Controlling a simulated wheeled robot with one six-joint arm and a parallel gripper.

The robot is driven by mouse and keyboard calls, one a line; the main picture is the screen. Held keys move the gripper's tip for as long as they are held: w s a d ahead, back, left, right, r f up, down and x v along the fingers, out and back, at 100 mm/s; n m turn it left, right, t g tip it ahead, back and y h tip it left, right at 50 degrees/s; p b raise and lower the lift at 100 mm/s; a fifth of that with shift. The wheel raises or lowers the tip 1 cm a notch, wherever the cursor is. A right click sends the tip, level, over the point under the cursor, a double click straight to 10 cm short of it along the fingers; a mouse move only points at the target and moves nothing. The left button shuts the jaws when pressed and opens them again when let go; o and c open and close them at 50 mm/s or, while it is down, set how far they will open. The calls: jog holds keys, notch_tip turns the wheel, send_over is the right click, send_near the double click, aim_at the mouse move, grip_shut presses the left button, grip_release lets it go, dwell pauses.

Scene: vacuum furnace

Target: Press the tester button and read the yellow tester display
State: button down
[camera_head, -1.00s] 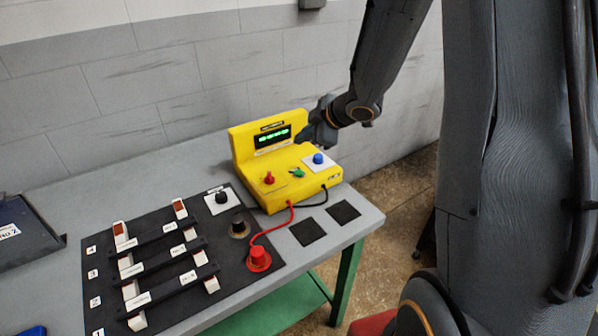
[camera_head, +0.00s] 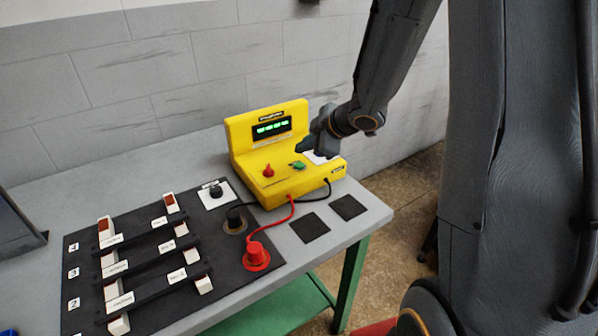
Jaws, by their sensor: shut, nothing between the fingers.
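The yellow tester (camera_head: 243,143) stands on the grey bench by the wall. Its dark display (camera_head: 272,128) shows lit green characters, too small to read surely. A red knob (camera_head: 268,170) and a green part (camera_head: 298,165) are on its sloped top. A white plate (camera_head: 317,158) sits at the right of the top; the blue button on it is hidden behind my gripper. My gripper (camera_head: 303,148) is shut and empty, reaching in from the right over that plate. I cannot tell whether it touches the button.
Red (camera_head: 256,254) and black (camera_head: 236,220) plugs with leads from the tester sit on a black panel (camera_head: 225,282) with several white-and-dark blocks. Two dark squares (camera_head: 310,228) lie on the bench before the tester. The bench's right edge is close by.

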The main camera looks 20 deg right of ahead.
aim_at(303, 167)
jog(key=shift+f+b, duration=0.55)
jog(key=shift+f, duration=0.6)
jog(key=shift+f, duration=0.15)
dwell(1.0)
jog(key=shift+f, duration=0.3)
jog(key=shift+f+b, duration=0.35)
jog(key=shift+b, duration=0.05)
dwell(0.6)
jog(key=shift+r, duration=0.15)
jog(key=shift+r+p, duration=0.7)
jog(key=shift+p, duration=0.35)
notch_tip(303, 167, up, 5)
jog(key=p, duration=0.5)
jog(key=shift+p, duration=0.3)
